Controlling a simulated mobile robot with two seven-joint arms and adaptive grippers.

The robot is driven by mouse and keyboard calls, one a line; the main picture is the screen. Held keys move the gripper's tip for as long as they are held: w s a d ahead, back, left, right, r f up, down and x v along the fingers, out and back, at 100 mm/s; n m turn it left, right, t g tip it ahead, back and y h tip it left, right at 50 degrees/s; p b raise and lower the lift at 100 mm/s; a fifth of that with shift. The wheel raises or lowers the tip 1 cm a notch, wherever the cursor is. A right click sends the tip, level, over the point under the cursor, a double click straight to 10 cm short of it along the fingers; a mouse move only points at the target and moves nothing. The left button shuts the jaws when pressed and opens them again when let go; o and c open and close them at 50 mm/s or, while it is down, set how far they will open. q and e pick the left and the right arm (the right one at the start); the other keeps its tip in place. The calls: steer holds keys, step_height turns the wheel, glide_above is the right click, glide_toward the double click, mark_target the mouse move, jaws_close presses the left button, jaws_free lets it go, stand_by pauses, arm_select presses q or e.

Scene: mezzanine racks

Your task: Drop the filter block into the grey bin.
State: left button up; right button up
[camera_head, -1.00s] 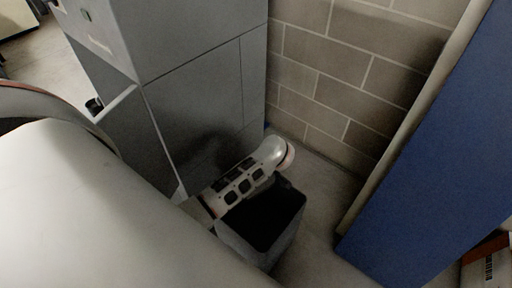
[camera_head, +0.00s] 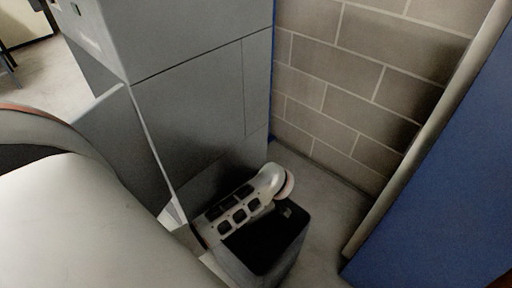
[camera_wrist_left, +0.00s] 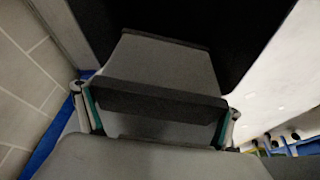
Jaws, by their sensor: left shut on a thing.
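The grey bin (camera_head: 292,252) stands on the floor in the head view, its inside dark. My left arm reaches in from the left, and its pale wrist part lies over the bin's far rim. The left gripper (camera_wrist_left: 156,112) shows in the left wrist view, its two teal-padded fingers shut on the sides of the filter block (camera_wrist_left: 165,65), a grey block with dark end bands. A black area lies beyond the block; I cannot tell for sure whether it is the bin's inside. The block cannot be made out in the head view. My right gripper is not in view.
A tall grey cabinet (camera_head: 200,95) stands close behind and left of the bin. A block wall (camera_head: 345,85) is at the back, and a large blue panel (camera_head: 450,190) rises at the right. A strip of bare floor (camera_head: 325,200) lies between bin and panel.

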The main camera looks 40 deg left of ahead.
arm_select(q)
steer(key=o, duration=0.9)
steer(key=v, duration=1.2)
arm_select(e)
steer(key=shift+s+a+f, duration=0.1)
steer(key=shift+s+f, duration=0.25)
